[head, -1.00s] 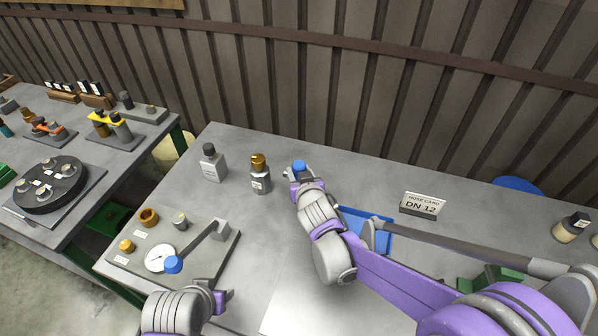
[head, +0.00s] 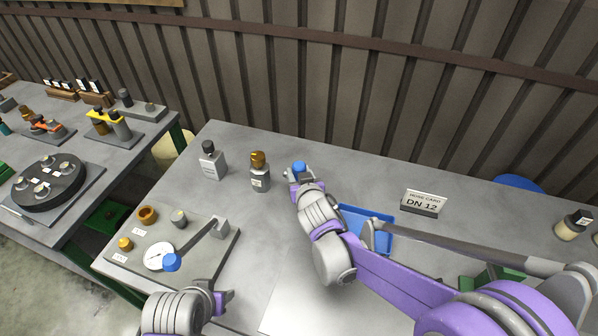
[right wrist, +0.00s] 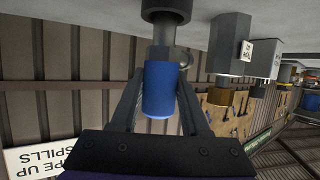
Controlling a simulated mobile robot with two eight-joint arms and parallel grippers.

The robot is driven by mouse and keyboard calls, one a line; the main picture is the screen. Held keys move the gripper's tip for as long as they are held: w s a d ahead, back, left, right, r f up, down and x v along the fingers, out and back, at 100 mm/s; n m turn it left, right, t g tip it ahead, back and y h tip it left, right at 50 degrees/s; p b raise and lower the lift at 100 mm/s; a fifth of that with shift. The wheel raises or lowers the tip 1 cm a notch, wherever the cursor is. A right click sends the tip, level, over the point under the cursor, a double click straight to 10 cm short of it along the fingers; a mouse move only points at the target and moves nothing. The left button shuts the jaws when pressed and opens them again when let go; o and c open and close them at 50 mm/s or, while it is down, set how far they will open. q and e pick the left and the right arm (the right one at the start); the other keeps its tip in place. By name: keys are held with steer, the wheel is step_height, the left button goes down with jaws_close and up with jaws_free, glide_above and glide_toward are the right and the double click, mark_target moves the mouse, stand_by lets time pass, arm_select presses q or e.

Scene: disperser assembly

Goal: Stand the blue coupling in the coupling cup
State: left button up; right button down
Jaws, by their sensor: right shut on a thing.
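The blue coupling (head: 299,166) is in my right gripper (head: 297,174) above the back middle of the table. The right wrist view shows its blue sleeve (right wrist: 160,90) between the two fingers (right wrist: 157,108), with a grey metal stem toward the table side. A dark round piece (right wrist: 166,8), perhaps the coupling cup, is in line with the stem at the top edge of that view. I cannot tell whether the stem is inside it or only against it. The gripper hides this spot in the head view. My left gripper (head: 222,298) is low at the left; its fingertips are unclear.
A gold-capped bottle (head: 260,172) and a grey dark-capped bottle (head: 213,160) stand left of my right gripper. A blue tray (head: 380,225) and the DN 12 card (head: 423,203) are to the right. A board (head: 205,258) with a blue-tipped lever lies left.

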arm_select(q)
steer(key=shift+s+f+b, duration=0.2)
steer(key=shift+f+b, duration=0.65)
steer(key=shift+f, duration=0.2)
arm_select(e)
steer(key=shift+f, duration=1.25)
steer(key=shift+c, duration=1.5)
jaws_free()
steer(key=shift+s, duration=0.1)
arm_select(q)
steer(key=shift+r+p, duration=0.45)
steer(key=shift+r, duration=0.05)
arm_select(e)
steer(key=v, duration=1)
steer(key=shift+s+r, duration=0.2)
steer(key=shift+s, duration=0.05)
steer(key=shift+d, duration=0.1)
